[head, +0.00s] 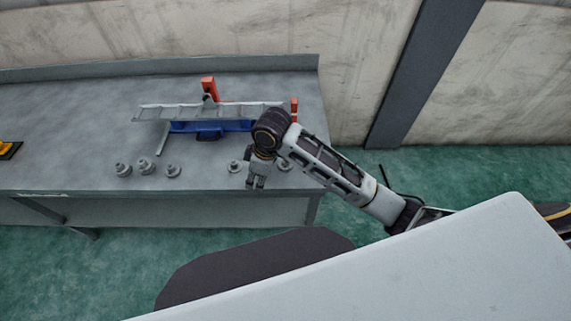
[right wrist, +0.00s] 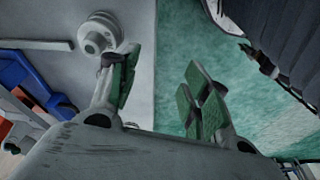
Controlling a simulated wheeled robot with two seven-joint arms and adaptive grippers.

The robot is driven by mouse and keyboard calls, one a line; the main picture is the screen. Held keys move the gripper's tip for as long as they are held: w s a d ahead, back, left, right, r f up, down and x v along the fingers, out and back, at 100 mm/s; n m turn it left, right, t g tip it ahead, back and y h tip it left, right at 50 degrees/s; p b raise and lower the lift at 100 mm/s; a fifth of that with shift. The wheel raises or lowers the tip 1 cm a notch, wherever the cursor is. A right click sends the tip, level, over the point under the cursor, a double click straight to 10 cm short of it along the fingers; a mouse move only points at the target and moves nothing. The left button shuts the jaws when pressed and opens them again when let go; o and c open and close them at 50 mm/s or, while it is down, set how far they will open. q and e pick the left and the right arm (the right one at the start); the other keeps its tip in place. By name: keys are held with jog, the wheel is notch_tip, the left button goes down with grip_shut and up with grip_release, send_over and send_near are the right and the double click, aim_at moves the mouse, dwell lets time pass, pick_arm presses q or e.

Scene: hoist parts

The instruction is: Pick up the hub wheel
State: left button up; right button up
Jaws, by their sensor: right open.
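Several small grey hub wheels stand along the front part of the table: a left group with one wheel (head: 123,169), a second (head: 145,165) and a third (head: 173,171), then one (head: 234,166) just left of my right gripper and one (head: 285,165) partly behind my right arm. My right gripper (head: 256,183) points down by the table's front edge. In the right wrist view its green-padded fingers (right wrist: 162,90) are apart with nothing between them. A pale stepped hub wheel (right wrist: 97,35) lies beyond the left finger, outside the gap. My left gripper is out of view.
The grey table (head: 60,120) holds a long silver rail frame (head: 180,112) on a blue base (head: 205,128), with an orange post (head: 209,87) behind. A yellow and black item (head: 8,149) sits at the far left. Green floor (head: 350,240) lies past the table edge.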

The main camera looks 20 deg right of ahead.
jog(key=w+d+r+n+g+h, duration=0.1)
jog(key=w+d+r+n+h, duration=0.2)
jog(key=w+d+r, duration=0.4)
jog(key=shift+w+d+r+g+h, duration=0.3)
jog(key=shift+w+d+r+h, duration=0.1)
jog(key=shift+w+d+h, duration=0.4)
dwell(0.3)
send_over(283, 167)
jog(key=w, duration=0.1)
jog(key=shift+w+f, duration=0.2)
jog(key=shift+f, duration=4.05)
jog(key=shift+s+d+f+p, duration=0.1)
jog(key=shift+d+f+p, duration=0.2)
jog(key=shift+f, duration=1)
jog(key=shift+d+f+p, duration=0.15)
jog(key=shift+d+f, duration=0.1)
jog(key=shift+f, duration=1.05)
